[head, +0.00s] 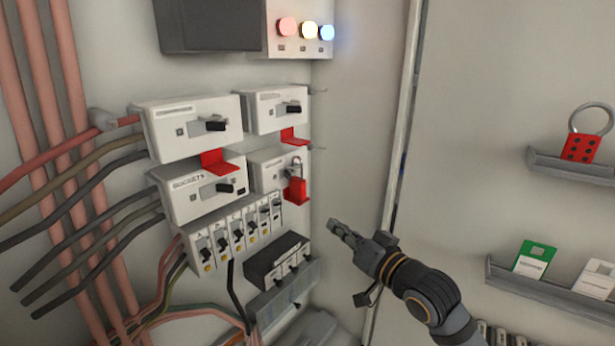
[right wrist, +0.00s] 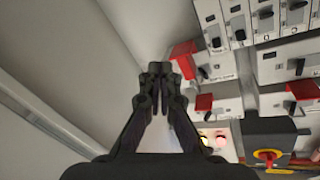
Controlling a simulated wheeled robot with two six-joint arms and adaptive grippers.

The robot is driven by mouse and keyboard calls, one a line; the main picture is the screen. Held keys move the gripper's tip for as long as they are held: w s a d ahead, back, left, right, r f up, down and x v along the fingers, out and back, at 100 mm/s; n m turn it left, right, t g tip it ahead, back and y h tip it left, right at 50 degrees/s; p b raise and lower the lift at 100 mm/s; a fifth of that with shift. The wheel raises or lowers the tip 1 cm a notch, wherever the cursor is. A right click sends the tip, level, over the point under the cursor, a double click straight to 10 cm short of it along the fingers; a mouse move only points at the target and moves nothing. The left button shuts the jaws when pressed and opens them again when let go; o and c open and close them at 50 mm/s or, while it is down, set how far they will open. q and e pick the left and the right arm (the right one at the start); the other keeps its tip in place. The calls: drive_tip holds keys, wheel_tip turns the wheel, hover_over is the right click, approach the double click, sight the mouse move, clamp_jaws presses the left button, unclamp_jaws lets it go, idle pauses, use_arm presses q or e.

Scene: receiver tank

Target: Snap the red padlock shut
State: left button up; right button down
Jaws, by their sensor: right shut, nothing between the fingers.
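The red padlock (head: 296,190) hangs upright at the front right of the lower right switch box (head: 268,172). Its grey shackle shows above the body, at the box's switch; I cannot tell whether it is latched. My left gripper is not in view.
Other switch boxes (head: 195,125) with red tabs sit left of and above the padlock. A breaker row (head: 235,230) and a black block (head: 277,258) are below. Bare wall lies right of the padlock.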

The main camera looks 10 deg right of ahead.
wheel_tip(320, 180, up, 11)
drive_tip(key=t+y, duration=0.2)
drive_tip(key=y, duration=0.1)
drive_tip(key=shift+s+a, duration=0.15)
drive_tip(key=shift+a, duration=0.1)
drive_tip(key=p+x, duration=0.3)
drive_tip(key=x, duration=0.7)
drive_tip(key=shift+r, duration=0.1)
